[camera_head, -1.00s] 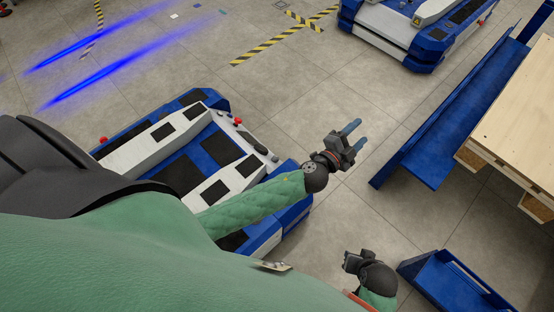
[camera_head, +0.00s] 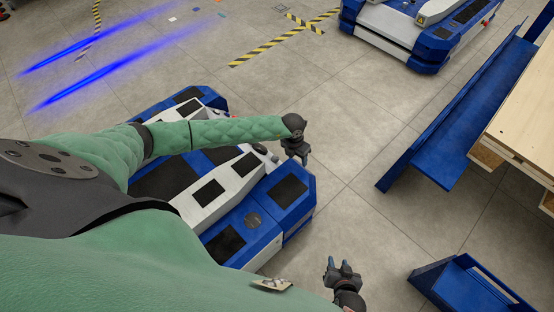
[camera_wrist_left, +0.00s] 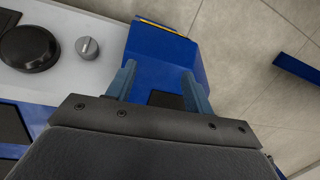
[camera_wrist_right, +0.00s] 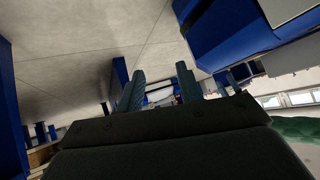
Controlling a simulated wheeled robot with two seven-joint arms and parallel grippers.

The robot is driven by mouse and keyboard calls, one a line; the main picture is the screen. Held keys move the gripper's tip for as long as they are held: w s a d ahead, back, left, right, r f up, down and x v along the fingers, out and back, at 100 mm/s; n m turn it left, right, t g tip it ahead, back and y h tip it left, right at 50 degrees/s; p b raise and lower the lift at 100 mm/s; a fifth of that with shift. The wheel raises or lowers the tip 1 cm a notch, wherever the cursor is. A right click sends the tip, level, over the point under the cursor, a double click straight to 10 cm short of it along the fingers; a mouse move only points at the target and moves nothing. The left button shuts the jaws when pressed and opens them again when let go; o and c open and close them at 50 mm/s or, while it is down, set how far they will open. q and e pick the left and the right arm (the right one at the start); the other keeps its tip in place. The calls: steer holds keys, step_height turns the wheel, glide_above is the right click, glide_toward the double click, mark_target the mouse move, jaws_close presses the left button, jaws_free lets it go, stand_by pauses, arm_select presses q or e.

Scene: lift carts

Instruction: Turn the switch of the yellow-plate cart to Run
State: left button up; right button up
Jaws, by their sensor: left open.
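A blue and white cart (camera_head: 262,218) stands below my left arm in the head view. In the left wrist view a grey round switch knob (camera_wrist_left: 88,47) with a pale mark sits on its white top, beside a black dome button (camera_wrist_left: 28,48). A thin yellow strip (camera_wrist_left: 160,27) runs along a blue edge. Whether this is the yellow plate, I cannot tell. My left gripper (camera_head: 303,158) is open and empty over the cart's right end; its fingers (camera_wrist_left: 158,85) are right of the knob, apart from it. My right gripper (camera_head: 338,266) is open and empty over the floor.
Another blue and white cart (camera_head: 400,36) stands at the top right. A blue rack (camera_head: 440,150) and wooden crate (camera_head: 520,110) are on the right. A blue frame (camera_head: 470,290) is at lower right. Open floor lies between them.

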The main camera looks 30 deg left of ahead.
mark_target(277, 156)
arm_select(q)
steer(key=a+y, duration=0.1)
steer(key=a, duration=0.2)
steer(key=w+a+y, duration=0.1)
steer(key=a, duration=0.2)
steer(key=a+y, duration=0.1)
steer(key=a, duration=0.1)
steer(key=shift+w+a+f+b, duration=0.35)
steer(key=shift+w+a, duration=0.05)
steer(key=shift+a+f, duration=0.15)
steer(key=shift+a, duration=0.05)
steer(key=f, duration=0.5)
steer(key=a+f, duration=0.1)
steer(key=f, duration=0.1)
steer(key=shift+w+f+b, duration=0.15)
steer(key=shift+b, duration=0.25)
arm_select(e)
steer(key=w+a+r+t, duration=0.1)
steer(key=w+r+t, duration=0.2)
steer(key=w+r, duration=0.2)
steer(key=shift+w+r+t+y, duration=0.3)
steer(key=shift+w+r+t, duration=0.1)
steer(key=shift+r, duration=0.45)
arm_select(q)
steer(key=c, duration=1)
